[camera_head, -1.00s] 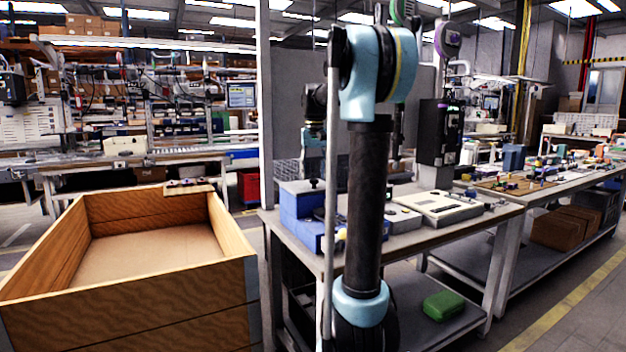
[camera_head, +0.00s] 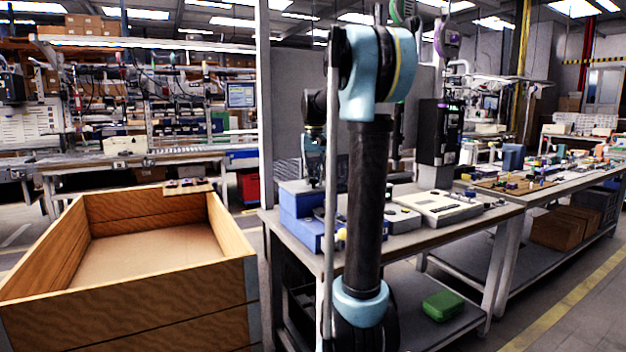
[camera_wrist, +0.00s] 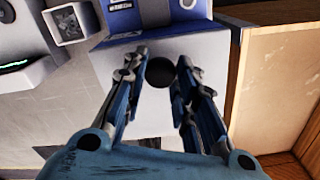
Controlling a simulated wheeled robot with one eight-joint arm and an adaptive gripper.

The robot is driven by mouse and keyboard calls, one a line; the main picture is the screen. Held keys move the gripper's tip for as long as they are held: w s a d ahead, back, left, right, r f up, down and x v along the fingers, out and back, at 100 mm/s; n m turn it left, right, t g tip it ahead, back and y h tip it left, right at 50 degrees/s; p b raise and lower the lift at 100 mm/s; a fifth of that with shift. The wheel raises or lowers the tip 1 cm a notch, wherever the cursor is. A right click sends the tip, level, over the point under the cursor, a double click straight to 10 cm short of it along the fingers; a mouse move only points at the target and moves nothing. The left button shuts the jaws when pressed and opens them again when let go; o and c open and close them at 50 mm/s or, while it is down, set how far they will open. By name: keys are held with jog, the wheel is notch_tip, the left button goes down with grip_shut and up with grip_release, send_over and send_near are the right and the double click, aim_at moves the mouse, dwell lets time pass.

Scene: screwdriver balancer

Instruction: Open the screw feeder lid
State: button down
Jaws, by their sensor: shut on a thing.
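The screw feeder (camera_head: 302,228) is a blue box at the left end of the workbench, with a flat grey lid (camera_head: 292,186) on top. In the wrist view the lid (camera_wrist: 108,64) lies below my gripper, and the blue face (camera_wrist: 124,14) with labels shows at the top edge. A round black knob (camera_wrist: 160,71) sits on the lid, between my fingers. In the head view my gripper (camera_head: 314,178) is above the lid, partly hidden by my arm. The lid appears to lie flat on the box.
A large open wooden crate (camera_head: 130,290) stands left of the workbench. A grey device (camera_head: 440,207) lies on the bench to the right, with a dark upright unit (camera_head: 437,135) behind it. A green case (camera_head: 442,305) is on the lower shelf.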

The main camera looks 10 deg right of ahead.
jog(key=shift+w+a+r, duration=0.15)
jog(key=shift+w+r, duration=0.2)
jog(key=shift+r, duration=0.4)
jog(key=w+a+r, duration=0.2)
jog(key=w+r, duration=0.1)
jog(key=w, duration=0.5)
jog(key=w+a+r, duration=0.3)
jog(key=w, duration=0.4)
jog(key=shift+w+a, duration=0.25)
jog(key=shift+w, duration=0.15)
jog(key=c, duration=1.2)
grip_release()
jog(key=shift+c, duration=0.2)
jog(key=shift+d, duration=0.1)
